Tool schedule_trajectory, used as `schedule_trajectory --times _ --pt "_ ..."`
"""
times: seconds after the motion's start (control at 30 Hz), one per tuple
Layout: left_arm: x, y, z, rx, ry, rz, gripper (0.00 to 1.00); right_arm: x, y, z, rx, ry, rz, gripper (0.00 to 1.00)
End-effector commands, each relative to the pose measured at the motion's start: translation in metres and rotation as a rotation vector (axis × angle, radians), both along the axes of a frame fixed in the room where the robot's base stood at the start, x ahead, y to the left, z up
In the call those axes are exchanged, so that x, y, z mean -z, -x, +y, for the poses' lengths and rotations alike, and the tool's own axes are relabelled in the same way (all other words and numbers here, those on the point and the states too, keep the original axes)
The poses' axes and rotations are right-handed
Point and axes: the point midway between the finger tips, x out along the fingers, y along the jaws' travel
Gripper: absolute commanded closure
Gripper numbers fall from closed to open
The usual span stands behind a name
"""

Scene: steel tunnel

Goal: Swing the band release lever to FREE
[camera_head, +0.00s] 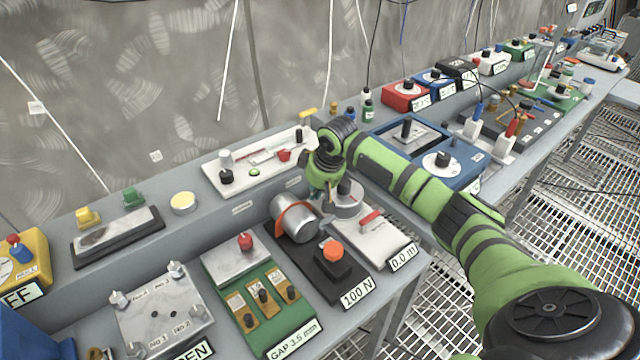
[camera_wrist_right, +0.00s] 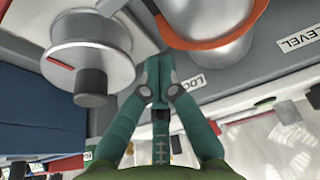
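My right gripper (camera_head: 327,190) is low over the bench, between a metal cylinder (camera_head: 299,222) with an orange band and a grey drum with a dark knob (camera_head: 344,188). In the right wrist view its fingertips (camera_wrist_right: 159,66) are together, with nothing visible between them. The banded cylinder (camera_wrist_right: 210,25) is at upper right there, the drum (camera_wrist_right: 75,40) at upper left. A red-handled lever (camera_head: 371,218) lies on the white plate marked 0.0 m. I cannot tell which part is the band release lever; no FREE label is readable. My left gripper is not in view.
An orange button (camera_head: 333,251) stands on the black 100 N base, beside a green panel (camera_head: 269,326) with several switches. A raised ledge with a white slider panel (camera_head: 258,162) is behind. A blue box with a dial (camera_head: 438,160) is to the right, beyond my forearm.

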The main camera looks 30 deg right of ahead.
Motion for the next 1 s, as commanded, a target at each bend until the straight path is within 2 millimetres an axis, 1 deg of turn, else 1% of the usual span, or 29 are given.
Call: schedule_trajectory --times 0.03,0.1,0.27,0.4,0.63,0.73,1.0 --pt "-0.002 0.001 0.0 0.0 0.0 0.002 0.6 0.009 -0.003 0.001 0.002 -0.001 0.003 1.0" --pt "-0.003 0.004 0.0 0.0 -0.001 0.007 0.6 0.02 -0.007 0.001 0.002 -0.001 0.002 1.0" --pt "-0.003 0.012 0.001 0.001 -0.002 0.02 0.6 0.042 -0.015 0.002 0.001 -0.001 0.001 1.0" --pt "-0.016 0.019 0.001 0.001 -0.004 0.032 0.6 0.039 0.001 -0.001 -0.002 0.004 0.0 1.0" --pt "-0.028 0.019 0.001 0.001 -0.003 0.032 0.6 0.04 0.021 -0.002 0.0 0.002 0.0 1.0" --pt "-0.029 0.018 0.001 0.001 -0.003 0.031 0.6 0.041 0.025 -0.002 -0.001 0.002 -0.001 1.0" --pt "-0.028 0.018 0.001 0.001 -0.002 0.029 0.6 0.042 0.025 -0.002 -0.001 0.001 -0.002 1.0"
